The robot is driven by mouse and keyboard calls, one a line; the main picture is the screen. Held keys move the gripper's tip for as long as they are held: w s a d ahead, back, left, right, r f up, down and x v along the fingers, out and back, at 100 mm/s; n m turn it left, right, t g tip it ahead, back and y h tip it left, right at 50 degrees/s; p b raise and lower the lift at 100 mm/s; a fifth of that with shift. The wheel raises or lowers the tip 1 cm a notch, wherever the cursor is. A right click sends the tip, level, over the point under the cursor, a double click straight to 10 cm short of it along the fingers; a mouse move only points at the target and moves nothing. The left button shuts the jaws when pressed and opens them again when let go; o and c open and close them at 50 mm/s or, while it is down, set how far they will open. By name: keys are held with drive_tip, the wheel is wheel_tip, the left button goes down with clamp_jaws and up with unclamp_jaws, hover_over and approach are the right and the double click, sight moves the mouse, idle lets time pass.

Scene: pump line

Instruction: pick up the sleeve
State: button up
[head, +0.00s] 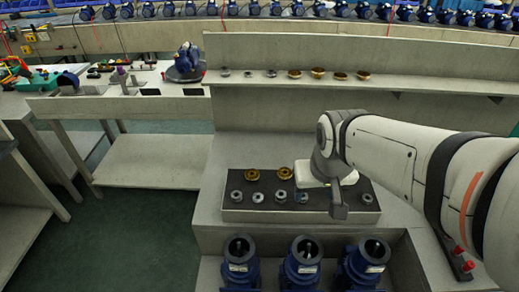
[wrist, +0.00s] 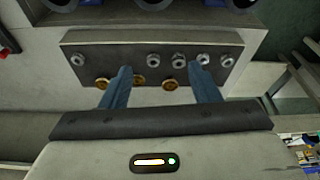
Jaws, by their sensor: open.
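The sleeve cannot be told for sure from the similar small parts on the grey tray (head: 330,215); this tray also shows in the wrist view (wrist: 115,45). Several silver ring-shaped parts stand in its front row, among them a slightly bluish one (head: 301,198) and one apart at the right (head: 367,199); the latter also shows in the wrist view (wrist: 77,59). Brass parts (head: 253,175) stand in the back row. My gripper (wrist: 160,72) is open and empty above the tray, fingers wide apart. In the head view my arm hides part of the tray.
Blue pump housings (head: 302,262) stand in front of the tray. A shelf (head: 430,85) behind holds several small silver and brass parts. A side bench at the left carries a blue-and-grey object (head: 185,65). Green floor is clear at the lower left.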

drive_tip(key=w+a+f+n, duration=0.2)
drive_tip(key=w+a+f, duration=0.4)
drive_tip(key=w, duration=0.3)
drive_tip(key=n, duration=0.1)
approach(258, 198)
drive_tip(key=shift+w+d+f+y, duration=0.1)
drive_tip(key=shift+w+f+y, duration=0.25)
drive_tip(key=shift+f, duration=0.3)
drive_tip(key=shift+s+p+x, duration=0.2)
drive_tip(key=shift+p+x, duration=0.45)
drive_tip(key=shift+x, duration=1.85)
drive_tip(key=shift+d, duration=0.15)
drive_tip(key=c, duration=1.1)
